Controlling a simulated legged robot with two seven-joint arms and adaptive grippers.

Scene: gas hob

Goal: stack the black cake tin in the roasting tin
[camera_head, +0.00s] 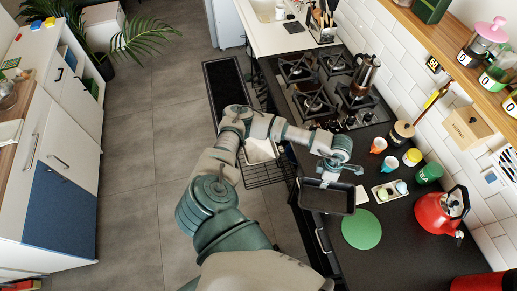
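A black rectangular tin (327,199) with a raised rim is at the front edge of the dark worktop. I cannot tell whether it is the cake tin or the roasting tin, or whether it rests on the worktop or is held just above it. My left gripper (331,174) is at the tin's far rim. Its fingertips are too small and partly hidden to show whether they are shut on it. A pale tin or dish (260,151) sits on a wire rack, partly behind my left arm. My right gripper is not in view.
The wire rack (262,176) juts out from the counter front. A green round mat (361,229), a red kettle (441,212), a tray of small items (390,191) and cups stand on the worktop. The gas hob (330,88) with a moka pot (364,75) lies beyond.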

